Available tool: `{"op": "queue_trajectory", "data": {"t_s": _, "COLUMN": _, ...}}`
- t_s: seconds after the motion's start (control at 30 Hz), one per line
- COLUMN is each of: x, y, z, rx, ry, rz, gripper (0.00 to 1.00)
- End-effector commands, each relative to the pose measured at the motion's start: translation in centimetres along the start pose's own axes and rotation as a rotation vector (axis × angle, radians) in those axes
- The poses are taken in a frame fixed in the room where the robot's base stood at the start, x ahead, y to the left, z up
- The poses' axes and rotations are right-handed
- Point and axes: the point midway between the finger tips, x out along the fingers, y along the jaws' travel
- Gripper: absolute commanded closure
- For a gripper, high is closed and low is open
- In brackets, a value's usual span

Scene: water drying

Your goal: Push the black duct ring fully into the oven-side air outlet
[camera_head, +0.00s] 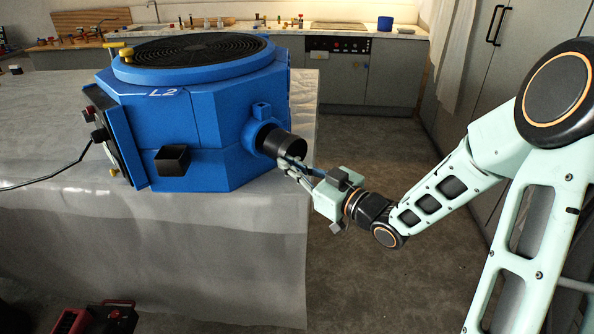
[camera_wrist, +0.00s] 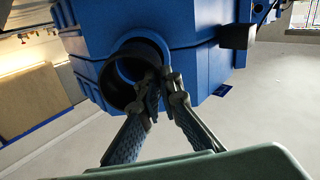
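The blue machine marked L2 (camera_head: 205,125) stands on the covered table. Its round blue air outlet (camera_head: 256,134) faces right. The black duct ring (camera_head: 286,146) sits in this outlet and sticks out of it; its open mouth faces outward. In the wrist view the ring (camera_wrist: 112,92) shows inside the blue collar (camera_wrist: 103,78). My gripper (camera_head: 288,164) is at the ring's lower outer edge. In the wrist view its fingertips (camera_wrist: 162,82) are close together and straddle the right side of the rim, seemingly shut on the ring's wall. The fingertips hide part of that rim.
The table (camera_head: 245,235) has its right edge just below the outlet. The floor (camera_head: 370,150) to the right is open. A counter (camera_head: 350,31) with small items and an oven lies behind. A red case (camera_head: 95,318) is at lower left.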

Motion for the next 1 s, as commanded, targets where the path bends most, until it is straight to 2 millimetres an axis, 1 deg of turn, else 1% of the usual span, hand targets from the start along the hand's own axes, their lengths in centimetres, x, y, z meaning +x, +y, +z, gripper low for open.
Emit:
{"op": "queue_trajectory", "data": {"t_s": 0.1, "x": 0.8, "y": -0.1, "z": 0.0, "rx": 0.000, "ry": 0.002, "rz": -0.002, "gripper": 1.00}}
{"op": "queue_trajectory", "data": {"t_s": 0.3, "x": 1.5, "y": -0.1, "z": 0.0, "rx": 0.000, "ry": 0.001, "rz": -0.001, "gripper": 1.00}}
{"op": "queue_trajectory", "data": {"t_s": 1.0, "x": 1.5, "y": 0.0, "z": 0.0, "rx": 0.000, "ry": 0.001, "rz": 0.000, "gripper": 1.00}}
